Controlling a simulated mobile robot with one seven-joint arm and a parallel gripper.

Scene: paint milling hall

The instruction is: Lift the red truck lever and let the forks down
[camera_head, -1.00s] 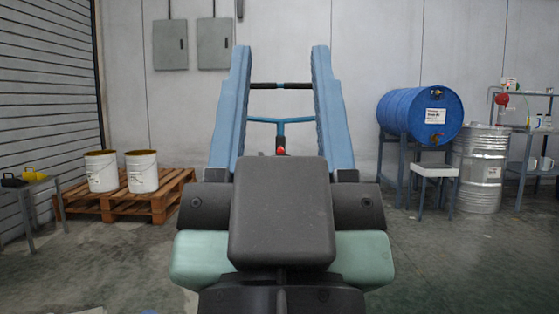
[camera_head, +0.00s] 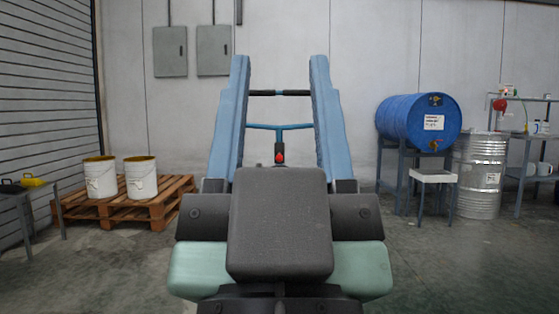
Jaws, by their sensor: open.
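The truck's handle shows between the fingers of my gripper (camera_head: 280,60). Its black grip bar (camera_head: 268,93) crosses near the fingertips, and a blue cross tube (camera_head: 262,126) runs lower down. The red lever (camera_head: 280,156) sits on a dark mount below the tube's middle, just above the grey block of my arm. My gripper is open, with one long light blue finger on each side of the handle. I cannot tell whether the fingers touch the handle. The truck's body and forks are hidden behind my arm.
A wooden pallet (camera_head: 110,210) with two white buckets (camera_head: 141,178) stands at left, beside a small table (camera_head: 22,190).

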